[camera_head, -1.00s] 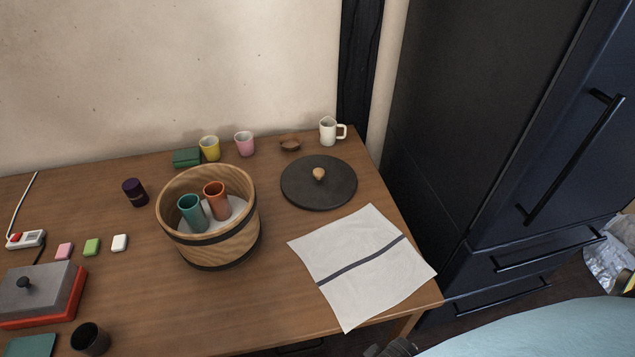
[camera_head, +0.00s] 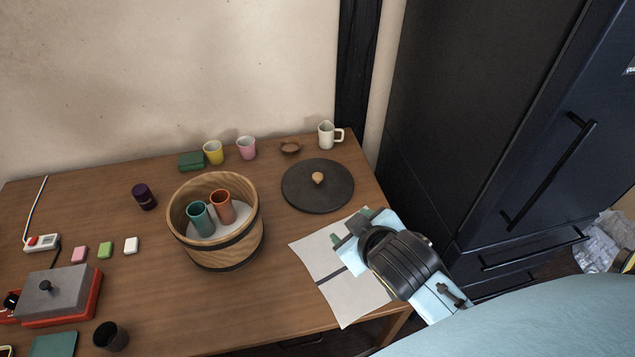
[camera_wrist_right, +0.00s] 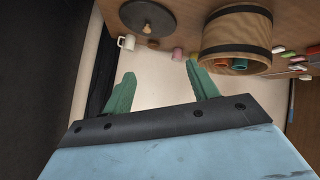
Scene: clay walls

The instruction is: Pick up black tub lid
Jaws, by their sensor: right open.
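The black tub lid (camera_head: 318,190) is a dark round disc with a small light wooden knob. It lies flat on the table (camera_head: 160,290), right of the wooden tub. In the right wrist view the lid (camera_wrist_right: 147,19) is at the top left. My right gripper (camera_head: 350,226) is open and empty over the cloth, in front of the lid and apart from it. Its green fingers (camera_wrist_right: 160,85) are spread in the right wrist view. The wooden tub (camera_head: 232,252) has dark bands and holds a teal cup (camera_head: 199,218) and an orange cup (camera_head: 222,206). My left gripper is not in view.
A white cloth (camera_head: 318,262) lies under my right gripper. A cream mug (camera_head: 326,136), a small brown dish (camera_head: 290,148), and pink (camera_head: 246,148) and yellow (camera_head: 213,153) cups stand behind. A dark cabinet (camera_head: 450,120) is close on the right.

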